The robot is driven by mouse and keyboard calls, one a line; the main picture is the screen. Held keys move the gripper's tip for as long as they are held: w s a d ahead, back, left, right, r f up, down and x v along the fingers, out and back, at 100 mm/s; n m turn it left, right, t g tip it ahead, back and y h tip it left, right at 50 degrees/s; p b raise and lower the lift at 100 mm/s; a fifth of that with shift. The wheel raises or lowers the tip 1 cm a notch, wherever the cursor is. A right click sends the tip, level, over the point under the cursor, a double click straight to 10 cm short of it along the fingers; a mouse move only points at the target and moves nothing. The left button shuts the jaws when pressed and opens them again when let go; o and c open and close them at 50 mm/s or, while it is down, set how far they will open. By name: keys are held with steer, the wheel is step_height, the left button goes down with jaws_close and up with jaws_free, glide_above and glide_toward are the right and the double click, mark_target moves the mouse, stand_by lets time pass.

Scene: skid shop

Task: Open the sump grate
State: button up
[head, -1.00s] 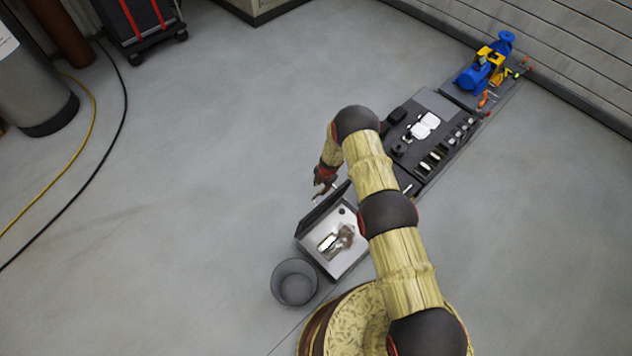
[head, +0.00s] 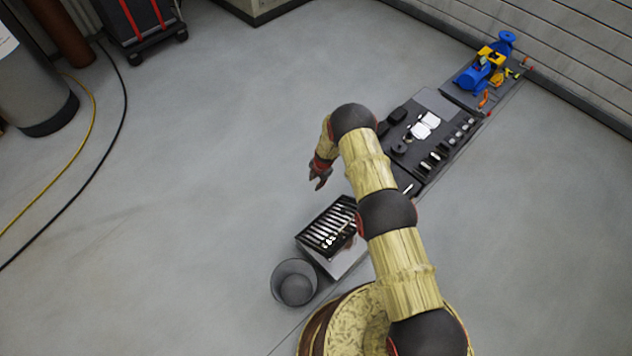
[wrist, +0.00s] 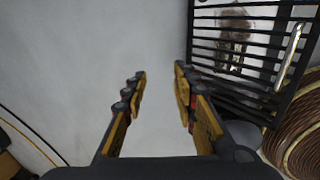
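The sump is a pale box on the floor, and its wall (head: 350,262) shows in the head view. Its black barred grate (head: 326,222) leans over the box, covering much of the opening; a bright strip shows at the near side. I cannot tell its exact tilt. In the wrist view the grate (wrist: 240,45) is at the upper right, with a pale bar (wrist: 290,55) on it and a brownish lump (wrist: 235,22) seen through the slats. My gripper (head: 318,180) is open and empty, beyond the grate and apart from it; its fingers (wrist: 160,74) stand apart in the wrist view.
A grey bucket (head: 294,283) stands close beside the sump. A dark tray of parts (head: 430,135) and a blue and yellow pump (head: 482,70) lie farther right. Floor left of my gripper is clear; hoses (head: 120,115) lie far left.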

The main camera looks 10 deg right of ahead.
steer(key=shift+r, duration=0.1)
step_height(320, 180, up, 11)
steer(key=s+d, duration=0.1)
steer(key=s, duration=0.1)
steer(key=shift+d+r, duration=0.2)
steer(key=shift+d, duration=0.05)
stand_by(0.7)
